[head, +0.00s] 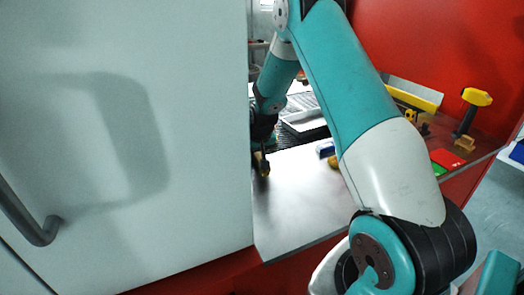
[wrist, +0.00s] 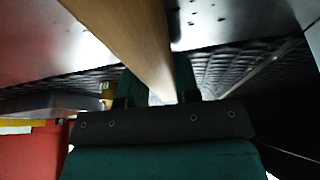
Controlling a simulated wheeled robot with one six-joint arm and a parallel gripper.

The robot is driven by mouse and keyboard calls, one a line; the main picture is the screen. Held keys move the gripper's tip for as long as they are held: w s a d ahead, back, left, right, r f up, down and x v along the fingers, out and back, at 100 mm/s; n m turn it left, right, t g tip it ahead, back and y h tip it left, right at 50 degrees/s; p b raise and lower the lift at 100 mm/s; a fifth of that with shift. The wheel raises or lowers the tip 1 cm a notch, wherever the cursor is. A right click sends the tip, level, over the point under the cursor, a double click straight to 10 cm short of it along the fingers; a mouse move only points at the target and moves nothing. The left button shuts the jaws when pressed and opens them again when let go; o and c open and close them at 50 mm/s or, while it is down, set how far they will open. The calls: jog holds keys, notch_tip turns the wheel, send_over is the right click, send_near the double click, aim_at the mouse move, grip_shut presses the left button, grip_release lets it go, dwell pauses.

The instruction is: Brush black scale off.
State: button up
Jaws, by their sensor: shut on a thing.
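My gripper (wrist: 158,84) is shut on a long wooden bar (wrist: 125,30), probably the brush's handle; it runs up and out of the wrist view. No bristles can be made out. In the head view, my gripper (head: 262,138) is low beside the white panel's edge, partly hidden, with a small yellow-brown tip (head: 264,167) under it. Black flecks (wrist: 192,22), which look like scale, lie on a pale metal surface at the top of the wrist view. The dark mesh belt (wrist: 225,65) shows behind my fingers. Whether the bar touches anything is unclear.
A large white door (head: 180,130) with a grey handle (head: 38,232) fills the left. The metal table (head: 310,200) is bare in front.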

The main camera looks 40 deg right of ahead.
aim_at(270, 152)
jog(key=shift+w+a, duration=0.2)
jog(key=shift+a, duration=0.4)
jog(key=shift+w+a, duration=0.15)
jog(key=shift+a, duration=0.45)
jog(key=shift+w+a+f, duration=0.1)
jog(key=shift+w+a, duration=0.15)
jog(key=shift+a, duration=0.6)
jog(key=shift+w+a, duration=0.25)
jog(key=shift+a, duration=0.55)
jog(key=shift+w, duration=0.45)
jog(key=shift+w+d, duration=0.1)
jog(key=shift+s+d+b, duration=0.15)
jog(key=shift+s+d, duration=0.45)
jog(key=shift+d, duration=1.35)
jog(key=shift+s+d+b, duration=0.15)
jog(key=shift+s+d, duration=0.4)
jog(key=shift+d, duration=1.35)
jog(key=shift+s+d+b, duration=0.15)
jog(key=shift+s+d, duration=0.45)
jog(key=shift+d, duration=1.35)
jog(key=shift+w+r+p, duration=0.1)
jog(key=shift+r+p, duration=1.85)
jog(key=shift+r, duration=1.1)
jog(key=shift+r, duration=0.1)
